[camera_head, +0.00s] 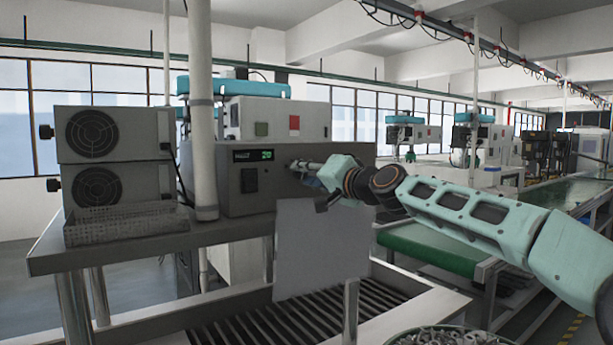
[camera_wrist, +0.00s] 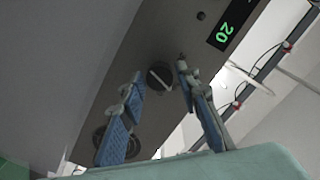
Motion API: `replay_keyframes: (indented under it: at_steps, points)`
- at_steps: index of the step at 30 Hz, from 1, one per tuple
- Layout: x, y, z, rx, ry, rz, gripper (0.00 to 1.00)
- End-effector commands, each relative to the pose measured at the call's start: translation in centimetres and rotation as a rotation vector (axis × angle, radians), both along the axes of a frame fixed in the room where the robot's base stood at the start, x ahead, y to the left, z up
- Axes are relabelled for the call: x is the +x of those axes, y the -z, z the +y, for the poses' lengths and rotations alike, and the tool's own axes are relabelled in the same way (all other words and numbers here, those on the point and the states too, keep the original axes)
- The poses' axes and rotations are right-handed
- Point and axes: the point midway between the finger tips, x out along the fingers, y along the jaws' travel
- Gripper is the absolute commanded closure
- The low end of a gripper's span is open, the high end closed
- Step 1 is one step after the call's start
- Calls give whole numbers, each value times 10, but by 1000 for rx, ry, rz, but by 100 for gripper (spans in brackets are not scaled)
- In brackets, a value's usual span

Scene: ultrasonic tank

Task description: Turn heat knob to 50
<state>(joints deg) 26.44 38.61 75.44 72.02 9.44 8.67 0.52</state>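The grey control box (camera_head: 235,203) has a display (camera_head: 267,154) with green digits reading 20. The wrist view also shows the display (camera_wrist: 224,31), tilted. A dark round knob (camera_wrist: 159,76) with a white pointer line sits on the panel between my fingertips. A second dark round knob (camera_wrist: 101,142) lies farther down in that view, partly covered by a finger. No label shows which knob is for heat. My gripper (camera_wrist: 160,72) is open, with a blue-padded finger on each side of the first knob; contact cannot be told. In the head view my gripper (camera_head: 303,166) is at the panel's right part.
A vertical pole (camera_head: 203,110) stands left of the control box. Two stacked grey fan units (camera_head: 115,135) and a mesh basket (camera_head: 125,224) are on the bench at left.

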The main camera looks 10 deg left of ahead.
Motion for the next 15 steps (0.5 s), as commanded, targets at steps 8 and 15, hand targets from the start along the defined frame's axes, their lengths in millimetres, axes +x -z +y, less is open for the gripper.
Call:
replay_keyframes:
  at_steps: [8, 15]
  points:
    - [0, 0, 0, -1, 0, -1, 58]
    - [-3, 1, -6, -1, 2, 1, 58]
